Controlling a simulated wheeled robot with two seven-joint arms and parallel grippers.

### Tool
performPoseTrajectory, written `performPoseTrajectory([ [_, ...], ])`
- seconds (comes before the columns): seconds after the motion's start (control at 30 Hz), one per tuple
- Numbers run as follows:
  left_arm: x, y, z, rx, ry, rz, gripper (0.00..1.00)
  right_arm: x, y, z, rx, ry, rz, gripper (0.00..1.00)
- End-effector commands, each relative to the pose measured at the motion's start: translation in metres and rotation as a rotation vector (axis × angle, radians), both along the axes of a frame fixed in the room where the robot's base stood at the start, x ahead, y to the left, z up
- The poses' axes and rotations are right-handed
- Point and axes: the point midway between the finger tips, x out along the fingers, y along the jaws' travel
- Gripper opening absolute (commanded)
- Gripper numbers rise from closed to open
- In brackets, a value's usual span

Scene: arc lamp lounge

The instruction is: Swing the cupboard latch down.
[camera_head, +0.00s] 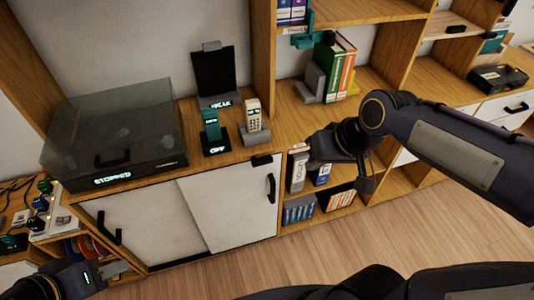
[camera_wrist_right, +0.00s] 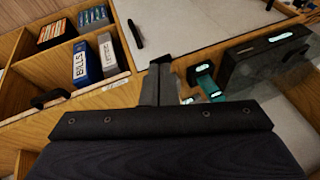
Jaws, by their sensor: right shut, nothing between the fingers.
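The low cupboard has pale sliding doors (camera_head: 225,205) under a wooden top. A small dark latch piece (camera_head: 262,160) sits at the top front edge, above the right door's black handle (camera_head: 271,188). In the right wrist view a dark piece at that edge, likely the latch (camera_wrist_right: 161,60), shows just beyond the fingertips; I cannot tell whether they touch. My right gripper (camera_head: 308,146) is shut and empty, to the right of the latch; its fingers also show in the right wrist view (camera_wrist_right: 156,82). My left gripper (camera_head: 122,268) is low at the left; its jaw state is unclear.
On the cupboard top stand a turntable with a smoky lid (camera_head: 115,125), a dark phone (camera_head: 212,132), a light phone (camera_head: 253,122) and a black panel (camera_head: 214,75). Open shelves with books (camera_head: 335,68) lie to the right. The wood floor in front (camera_head: 300,250) is clear.

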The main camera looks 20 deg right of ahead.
Motion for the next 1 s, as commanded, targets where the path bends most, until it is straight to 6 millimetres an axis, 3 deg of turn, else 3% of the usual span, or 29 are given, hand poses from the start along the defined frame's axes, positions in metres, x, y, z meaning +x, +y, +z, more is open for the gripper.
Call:
performPoseTrajectory([
  [0.03,0.000,0.000,0.000,0.000,0.000,0.000,0.36,0.020,0.002,-0.003,-0.024,0.021,0.013,0.00],
  [0.2,0.000,0.000,-0.001,0.000,0.000,0.000,0.36,0.084,0.011,-0.014,-0.123,0.060,0.033,0.00],
  [0.43,0.000,0.000,-0.001,0.000,0.000,0.000,0.36,0.148,0.032,-0.034,-0.259,0.075,0.057,0.00],
  [0.63,0.000,0.000,-0.001,0.000,0.000,0.000,0.36,0.170,0.042,-0.042,-0.316,0.072,0.066,0.00],
  [1.0,0.000,0.000,-0.001,0.000,0.000,0.000,0.36,0.172,0.042,-0.043,-0.322,0.073,0.067,0.00],
])
